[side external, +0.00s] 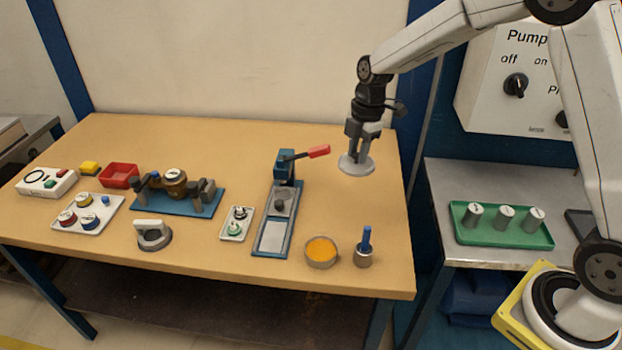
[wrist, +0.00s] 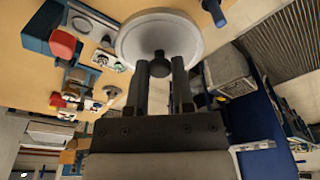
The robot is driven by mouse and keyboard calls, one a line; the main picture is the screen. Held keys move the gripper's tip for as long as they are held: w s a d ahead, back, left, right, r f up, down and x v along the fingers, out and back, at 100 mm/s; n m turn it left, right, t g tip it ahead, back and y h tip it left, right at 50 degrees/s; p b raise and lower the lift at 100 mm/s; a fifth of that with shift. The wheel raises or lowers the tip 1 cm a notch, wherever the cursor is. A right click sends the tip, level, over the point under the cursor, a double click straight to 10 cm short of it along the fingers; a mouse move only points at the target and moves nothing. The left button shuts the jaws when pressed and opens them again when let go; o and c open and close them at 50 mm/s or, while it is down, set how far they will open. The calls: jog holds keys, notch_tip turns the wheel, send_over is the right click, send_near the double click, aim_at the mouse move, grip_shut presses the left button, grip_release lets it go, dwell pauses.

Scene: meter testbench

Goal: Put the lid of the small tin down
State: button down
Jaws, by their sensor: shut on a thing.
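The lid (side external: 356,164) is a round, pale grey disc. My gripper (side external: 362,147) is shut on it at the back right of the table, and I cannot tell whether its underside touches the tabletop. In the wrist view the lid (wrist: 160,30) lies just past my gripper's fingers (wrist: 160,68), which close on its dark central knob. An open round tin (side external: 321,252) with orange contents stands near the table's front edge, in front of my gripper and apart from the lid.
A press with a red handle (side external: 319,152) stands left of my gripper. A small metal pot with a blue-handled tool (side external: 365,248) stands right of the tin. The tabletop (side external: 375,205) between lid and tin is clear. A green tray (side external: 545,236) sits on the side bench.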

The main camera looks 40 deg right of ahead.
jog(key=shift+w+d+f, duration=0.1)
jog(key=shift+f, duration=3.3)
jog(key=shift+w+d+f, duration=0.1)
jog(key=shift+d+f, duration=0.05)
jog(key=shift+f, duration=3.3)
jog(key=shift+w+d+f, duration=0.1)
jog(key=shift+f, duration=3.3)
jog(key=shift+f, duration=0.15)
jog(key=shift+c, duration=2.4)
grip_release()
notch_tip(320, 180, up, 12)
jog(key=d, duration=0.1)
jog(key=shift+d, duration=0.4)
jog(key=shift+s, duration=0.1)
